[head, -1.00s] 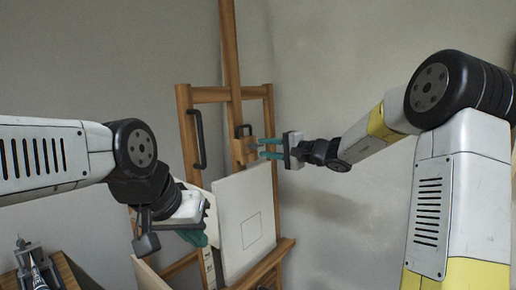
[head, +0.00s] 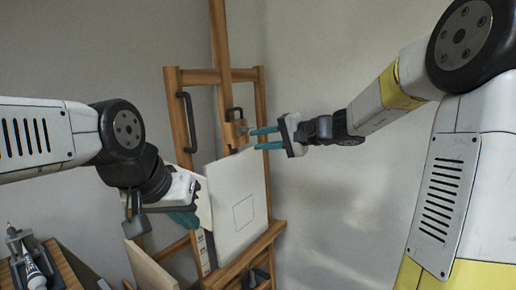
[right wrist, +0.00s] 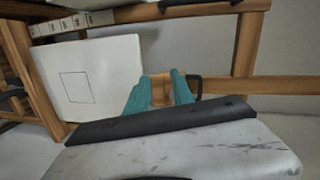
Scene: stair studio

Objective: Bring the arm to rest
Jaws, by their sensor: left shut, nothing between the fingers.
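My left gripper (head: 190,222) is in the head view, left of the easel's canvas and pointing down and right. Its teal fingers are shut and partly hidden by its own body. My right gripper (head: 252,138) is in front of the easel's upper part, its two teal fingers apart with nothing seen held. Its fingers also show in the right wrist view (right wrist: 160,85), with a wooden block (right wrist: 161,88) of the easel seen in the gap. In the head view this block (head: 234,133) is just left of the fingertips; whether they touch I cannot tell.
A wooden easel (head: 219,50) stands in front of me, bearing a white canvas (head: 228,190) with a drawn square. It is close to both grippers. A small wooden table (head: 62,262) with a tube and other items is at the lower left. The right side by the wall looks free.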

